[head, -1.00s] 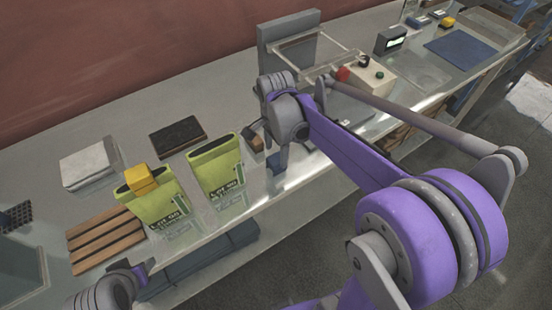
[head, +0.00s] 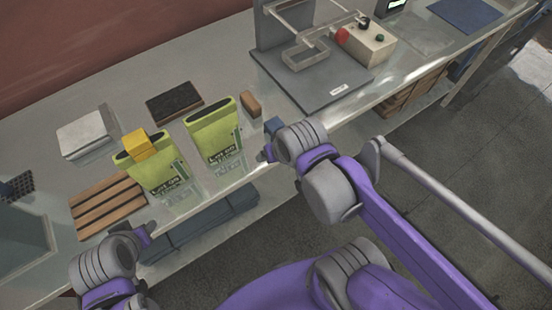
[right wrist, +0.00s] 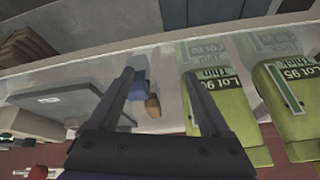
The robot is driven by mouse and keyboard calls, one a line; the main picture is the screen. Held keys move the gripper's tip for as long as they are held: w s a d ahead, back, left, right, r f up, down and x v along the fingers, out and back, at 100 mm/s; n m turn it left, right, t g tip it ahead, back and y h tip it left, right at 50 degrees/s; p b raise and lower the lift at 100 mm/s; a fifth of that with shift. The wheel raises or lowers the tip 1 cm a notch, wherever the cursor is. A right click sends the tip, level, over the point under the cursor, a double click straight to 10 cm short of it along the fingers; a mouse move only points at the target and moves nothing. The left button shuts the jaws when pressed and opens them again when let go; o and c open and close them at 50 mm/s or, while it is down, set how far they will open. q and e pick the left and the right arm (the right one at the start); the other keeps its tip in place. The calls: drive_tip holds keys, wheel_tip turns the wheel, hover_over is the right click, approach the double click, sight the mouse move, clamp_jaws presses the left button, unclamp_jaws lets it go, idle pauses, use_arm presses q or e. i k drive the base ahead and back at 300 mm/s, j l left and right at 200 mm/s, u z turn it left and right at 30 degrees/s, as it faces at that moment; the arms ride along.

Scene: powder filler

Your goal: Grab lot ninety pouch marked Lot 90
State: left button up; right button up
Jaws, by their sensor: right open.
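Two green pouches stand side by side on the bench. The Lot 90 pouch (head: 212,132) is the right one in the head view. In the right wrist view, the pouch (right wrist: 208,105) beside the right finger reads "Lot 90". The other pouch (head: 150,172), with a yellow block (head: 139,145) on top, reads "Lot 95" in the right wrist view (right wrist: 280,100). My right gripper (right wrist: 158,75) is open and empty, to the right of the Lot 90 pouch in the head view. My left gripper (head: 146,232) is at the bench's front edge; its jaws are unclear.
A small brown block (head: 250,103) and a blue block (head: 273,126) lie right of the Lot 90 pouch. A grey machine base (head: 325,88) stands farther right. A dark pad (head: 174,102) lies behind the pouches. A wooden slatted rack (head: 105,207) lies to the left.

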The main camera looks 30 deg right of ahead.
sight(215, 130)
drive_tip(key=l+u, duration=0.25)
drive_tip(key=l, duration=0.2)
drive_tip(key=k+l+u, duration=0.2)
drive_tip(key=l, duration=0.2)
drive_tip(key=k+l+u, duration=0.1)
drive_tip(key=l+u, duration=0.15)
drive_tip(key=l, duration=0.2)
drive_tip(key=i+u, duration=0.05)
